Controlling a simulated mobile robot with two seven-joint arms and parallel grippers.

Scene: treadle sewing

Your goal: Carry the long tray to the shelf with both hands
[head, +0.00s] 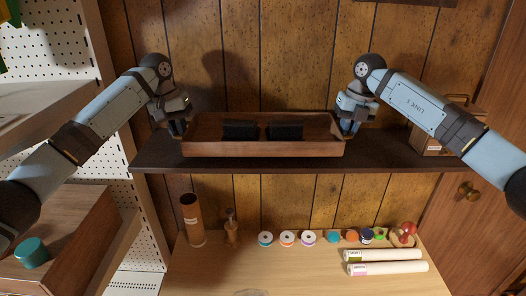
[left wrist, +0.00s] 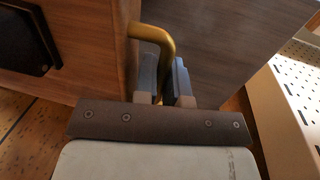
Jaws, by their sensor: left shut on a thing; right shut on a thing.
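The long wooden tray (head: 262,150) is at the dark wall shelf (head: 300,165), level and just over or on its board; I cannot tell if it touches. Two dark blocks (head: 240,131) (head: 286,131) are inside it. My left gripper (head: 178,128) is at the tray's left end. In the left wrist view its fingers (left wrist: 165,82) are shut on a brass handle (left wrist: 153,38) on the tray's end wall. My right gripper (head: 349,126) is at the right end, shut on the tray; its grasp point is mostly hidden.
A wooden box (head: 432,141) stands on the shelf's right end, close to my right forearm. Below, a worktable (head: 290,270) holds spools, a cardboard tube (head: 192,221) and rolls (head: 385,262). A white pegboard (head: 70,45) stands at left.

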